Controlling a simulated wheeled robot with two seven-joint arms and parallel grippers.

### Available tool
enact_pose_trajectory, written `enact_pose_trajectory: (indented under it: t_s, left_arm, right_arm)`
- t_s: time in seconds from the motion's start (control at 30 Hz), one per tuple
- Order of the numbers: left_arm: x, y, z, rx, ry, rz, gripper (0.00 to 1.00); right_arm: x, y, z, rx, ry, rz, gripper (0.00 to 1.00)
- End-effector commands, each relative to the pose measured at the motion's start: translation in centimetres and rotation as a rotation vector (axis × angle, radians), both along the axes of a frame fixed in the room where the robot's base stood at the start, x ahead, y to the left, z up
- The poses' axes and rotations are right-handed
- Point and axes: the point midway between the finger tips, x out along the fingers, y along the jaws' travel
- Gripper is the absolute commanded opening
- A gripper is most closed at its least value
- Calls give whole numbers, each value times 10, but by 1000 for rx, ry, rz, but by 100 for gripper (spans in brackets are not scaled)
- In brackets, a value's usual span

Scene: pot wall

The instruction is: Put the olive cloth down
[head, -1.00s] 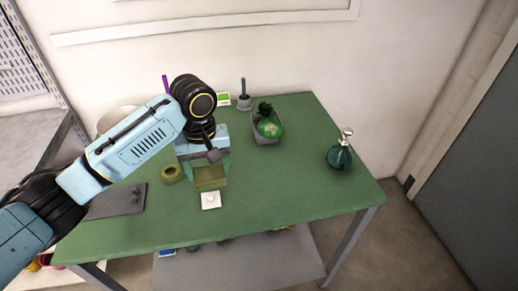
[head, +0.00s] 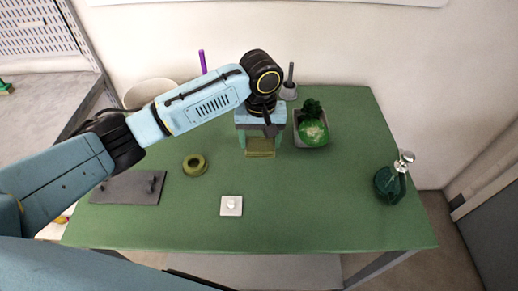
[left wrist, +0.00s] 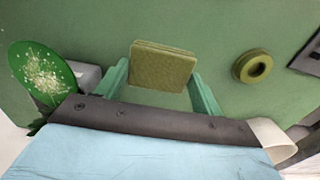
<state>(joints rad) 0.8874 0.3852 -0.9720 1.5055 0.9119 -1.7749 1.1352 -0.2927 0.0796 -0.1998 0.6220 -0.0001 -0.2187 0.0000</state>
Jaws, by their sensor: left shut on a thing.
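The olive cloth (head: 260,148) is a folded square pad between the fingers of my left gripper (head: 260,140), toward the back middle of the green table. In the left wrist view the cloth (left wrist: 162,65) shows between the two green fingers of the gripper (left wrist: 160,88), which is shut on it. The table top shows all around the cloth there. I cannot tell whether the cloth touches the table. My right gripper is not in view.
A grey tray (head: 298,137) with a green rounded thing (head: 314,132) stands close right of the gripper. An olive ring (head: 194,165), a dark plate (head: 127,188) and a white knobbed square (head: 231,206) lie left and in front. A green pump bottle (head: 389,185) stands right. The table's front right is clear.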

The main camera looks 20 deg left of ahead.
Motion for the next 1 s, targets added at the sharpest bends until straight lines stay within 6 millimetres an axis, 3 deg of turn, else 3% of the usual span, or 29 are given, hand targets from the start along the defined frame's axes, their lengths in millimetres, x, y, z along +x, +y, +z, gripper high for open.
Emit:
enact_pose_trajectory:
  t_s: [0.13, 0.33, 0.53, 0.77, 0.8, 0.97, 1.0]
  left_arm:
    - [0, 1, -18, 1, 2, 0, 49]
    - [0, 0, -49, 1, 0, 0, 49]
    - [0, 0, -53, 0, -2, 0, 49]
    - [0, 0, -55, 0, 0, 1, 49]
    - [0, 0, -56, 0, -1, 1, 69]
    - [0, 0, -56, 0, -1, 0, 89]
    - [0, 0, -56, 0, -1, 0, 89]
  right_arm:
    - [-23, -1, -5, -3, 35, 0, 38]
    - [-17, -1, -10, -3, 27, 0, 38]
    - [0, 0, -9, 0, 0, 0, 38]
    - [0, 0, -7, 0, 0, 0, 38]
    - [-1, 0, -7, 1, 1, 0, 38]
    - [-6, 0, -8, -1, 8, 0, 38]
    - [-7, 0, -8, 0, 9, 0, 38]
